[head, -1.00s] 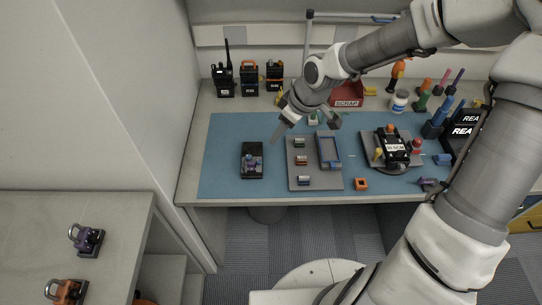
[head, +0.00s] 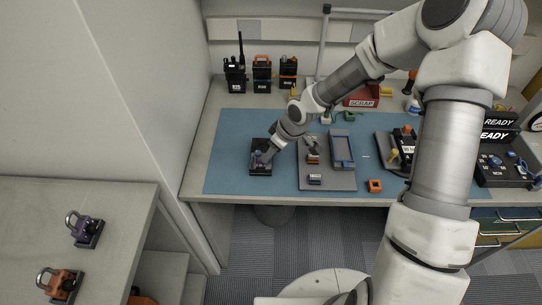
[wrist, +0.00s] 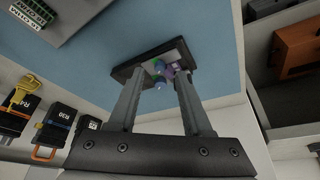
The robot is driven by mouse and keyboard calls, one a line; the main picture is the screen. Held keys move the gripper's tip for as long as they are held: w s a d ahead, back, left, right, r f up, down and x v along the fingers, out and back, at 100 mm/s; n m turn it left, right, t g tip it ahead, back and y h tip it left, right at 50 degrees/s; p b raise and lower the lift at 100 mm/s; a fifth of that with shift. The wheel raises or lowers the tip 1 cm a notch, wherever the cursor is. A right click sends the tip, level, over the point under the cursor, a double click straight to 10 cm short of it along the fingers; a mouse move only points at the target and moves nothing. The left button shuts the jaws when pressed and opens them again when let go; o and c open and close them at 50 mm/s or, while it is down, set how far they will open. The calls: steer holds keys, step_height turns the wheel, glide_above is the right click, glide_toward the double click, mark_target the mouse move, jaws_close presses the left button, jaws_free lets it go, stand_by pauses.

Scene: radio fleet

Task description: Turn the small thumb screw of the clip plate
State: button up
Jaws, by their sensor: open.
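The clip plate is a small dark block (head: 260,171) with purple parts on top, on the left of the blue mat. In the wrist view the dark plate (wrist: 128,68) carries a grey face with small purple and blue knobs (wrist: 160,84) and a green bit. I cannot tell for certain which knob is the thumb screw. My gripper (head: 267,156) is over the plate, pointing down at it. In the wrist view my gripper (wrist: 160,74) is open, its two fingers on either side of the knobs. Whether a finger touches anything cannot be told. My gripper partly covers the plate in the head view.
A grey fixture board (head: 328,183) with small parts lies just right of the plate. An orange square part (head: 375,186) sits further right. Black radios (head: 262,74) stand behind the mat. The mat's left strip is clear.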

steer(key=shift+x, duration=0.85)
steer(key=shift+c, duration=0.2)
jaws_close()
